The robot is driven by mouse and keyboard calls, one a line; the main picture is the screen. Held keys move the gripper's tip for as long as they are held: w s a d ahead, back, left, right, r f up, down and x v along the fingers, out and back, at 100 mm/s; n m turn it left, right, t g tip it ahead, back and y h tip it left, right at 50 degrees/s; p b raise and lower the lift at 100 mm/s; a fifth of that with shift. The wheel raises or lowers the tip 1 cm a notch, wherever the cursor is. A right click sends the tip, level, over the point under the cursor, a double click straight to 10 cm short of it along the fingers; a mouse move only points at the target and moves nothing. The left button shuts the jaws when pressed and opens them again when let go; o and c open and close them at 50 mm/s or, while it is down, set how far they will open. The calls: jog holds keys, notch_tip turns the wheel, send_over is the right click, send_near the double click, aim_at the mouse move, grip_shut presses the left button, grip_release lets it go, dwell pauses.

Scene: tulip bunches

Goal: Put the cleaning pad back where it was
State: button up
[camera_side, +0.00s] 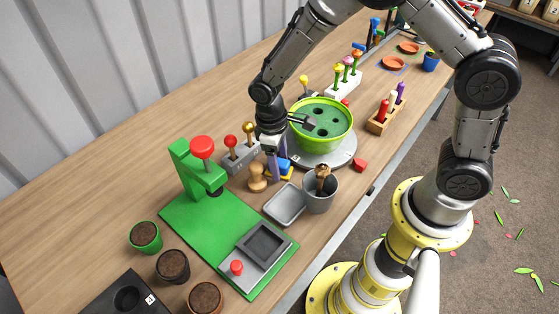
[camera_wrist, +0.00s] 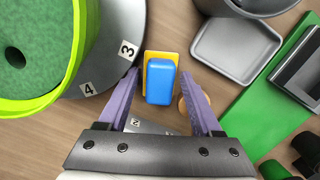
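A small blue block with a yellow layer under it, which looks like the cleaning pad (camera_side: 286,170), is on the wooden table between the turntable and the grey tray. In the wrist view the pad (camera_wrist: 160,82) shows its blue top, with yellow along the far and left sides. My gripper (camera_side: 273,168) points down beside the pad. In the wrist view my gripper (camera_wrist: 161,75) is open, with one purple finger on each side of the pad and gaps to both. I cannot tell the fingertips' exact height over the table.
The round turntable (camera_wrist: 117,50) carries a green bowl (camera_side: 337,122). A wooden stamp (camera_side: 258,180) stands close to my gripper. A grey tray (camera_side: 285,206), a grey cup (camera_side: 320,200) and a green press (camera_side: 190,215) are nearby.

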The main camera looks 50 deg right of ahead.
notch_tip(320, 180, up, 20)
jog(key=s+d+f+m+t, duration=0.1)
jog(key=s+d+t, duration=0.1)
jog(key=s+d, duration=0.1)
jog(key=s+d+r+m+t, duration=0.1)
jog(key=s+d+r+t, duration=0.1)
jog(key=s, duration=0.5)
jog(key=s+d+r+m+t, duration=0.2)
jog(key=s+d+r, duration=0.1)
jog(key=s, duration=0.5)
jog(key=shift+s+d+r+m+t+y, duration=0.3)
jog(key=shift+r+t, duration=0.1)
jog(key=shift+r, duration=0.2)
dwell(0.3)
